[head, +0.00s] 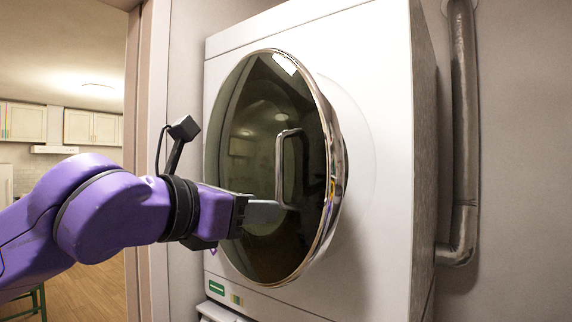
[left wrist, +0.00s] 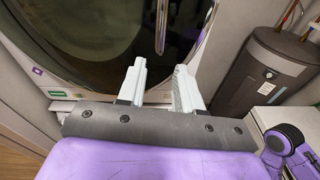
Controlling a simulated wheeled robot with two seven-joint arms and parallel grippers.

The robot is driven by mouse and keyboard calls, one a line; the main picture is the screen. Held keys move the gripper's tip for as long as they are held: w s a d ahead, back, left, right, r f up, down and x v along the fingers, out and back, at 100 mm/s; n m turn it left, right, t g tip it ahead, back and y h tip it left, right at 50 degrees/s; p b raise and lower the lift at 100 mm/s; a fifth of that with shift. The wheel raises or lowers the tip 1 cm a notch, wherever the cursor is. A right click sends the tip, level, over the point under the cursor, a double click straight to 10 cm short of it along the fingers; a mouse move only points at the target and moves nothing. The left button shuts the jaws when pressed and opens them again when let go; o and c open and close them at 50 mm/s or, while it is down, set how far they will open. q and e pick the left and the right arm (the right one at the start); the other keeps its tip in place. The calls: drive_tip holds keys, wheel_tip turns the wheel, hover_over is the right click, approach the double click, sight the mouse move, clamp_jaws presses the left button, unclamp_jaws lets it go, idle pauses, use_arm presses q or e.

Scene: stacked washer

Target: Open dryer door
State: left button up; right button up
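The white dryer (head: 385,130) has a round, dark glass door (head: 255,110) with a chrome rim. I cannot tell whether the door is fully closed or slightly ajar. A vertical metal bar handle (head: 281,165) stands on the glass. It also shows in the left wrist view as a bar (left wrist: 161,28) at the top. My left gripper (head: 272,211) is in front of the glass, with its fingers by the handle's lower end. In the left wrist view its two pale fingers (left wrist: 160,85) are apart, with nothing between them; the handle lies beyond the tips. My right gripper is not in view.
Another white machine (head: 218,313) sits below the dryer. A grey pipe (head: 464,130) runs down the wall at the right. A dark cylindrical tank (left wrist: 262,72) stands at the right in the left wrist view. A door frame (head: 145,130) is close on the left.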

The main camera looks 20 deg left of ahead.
sight(277, 166)
use_arm(q)
drive_tip(key=s+a+r+t+h, duration=0.1)
drive_tip(key=s+a+r, duration=0.2)
drive_tip(key=r, duration=0.3)
drive_tip(key=shift+n, duration=0.3)
drive_tip(key=p+x, duration=0.2)
drive_tip(key=x, duration=0.3)
drive_tip(key=d+p+x, duration=0.1)
drive_tip(key=p+x, duration=0.1)
drive_tip(key=x, duration=0.3)
drive_tip(key=shift+d, duration=0.2)
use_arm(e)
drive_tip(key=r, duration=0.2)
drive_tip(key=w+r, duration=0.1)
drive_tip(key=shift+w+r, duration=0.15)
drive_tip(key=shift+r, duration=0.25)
use_arm(q)
drive_tip(key=shift+s, duration=0.1)
clamp_jaws()
